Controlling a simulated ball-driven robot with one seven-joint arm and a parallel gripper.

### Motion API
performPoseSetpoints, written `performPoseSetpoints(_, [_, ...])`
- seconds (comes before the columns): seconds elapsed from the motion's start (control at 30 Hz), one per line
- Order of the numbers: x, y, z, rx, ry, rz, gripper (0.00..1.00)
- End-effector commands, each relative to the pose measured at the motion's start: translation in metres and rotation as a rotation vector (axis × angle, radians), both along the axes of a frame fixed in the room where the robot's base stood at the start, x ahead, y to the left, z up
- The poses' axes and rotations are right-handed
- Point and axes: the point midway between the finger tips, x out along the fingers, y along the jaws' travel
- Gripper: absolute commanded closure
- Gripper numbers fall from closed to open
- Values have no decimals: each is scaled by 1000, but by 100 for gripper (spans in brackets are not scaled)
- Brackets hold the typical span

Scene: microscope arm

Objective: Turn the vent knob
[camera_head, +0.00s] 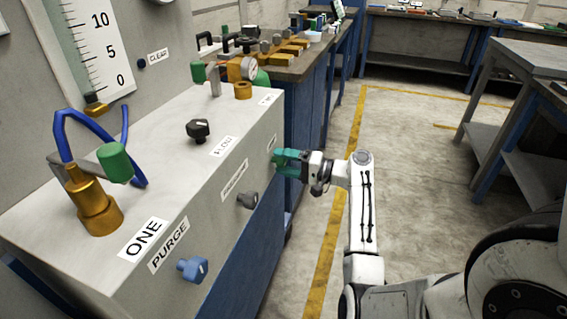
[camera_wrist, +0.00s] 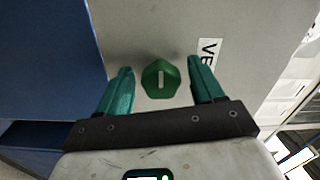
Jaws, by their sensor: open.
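My gripper (camera_wrist: 160,88) is open, with one green finger on each side of the knob and a gap to each. The fingers look close to the panel; I cannot tell whether they touch it. In the head view my gripper (camera_head: 283,163) is at the far end of the grey box's front face, and it hides the knob there.
The grey box (camera_head: 206,185) carries a blue purge knob (camera_head: 192,269), a grey knob (camera_head: 247,200) and a black flow knob (camera_head: 198,130). Brass fittings (camera_head: 93,205) and a blue hose stand on top. The floor to the right is open, with benches (camera_head: 520,95) beyond.

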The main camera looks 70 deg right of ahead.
Motion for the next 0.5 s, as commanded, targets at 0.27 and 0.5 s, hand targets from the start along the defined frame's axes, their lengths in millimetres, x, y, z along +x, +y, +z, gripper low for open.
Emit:
performPoseSetpoints(0.27, [-46, -4, 1, 1, 1, -4, 33])
performPoseSetpoints(0.5, [-87, -7, 0, 0, 2, -2, 33])
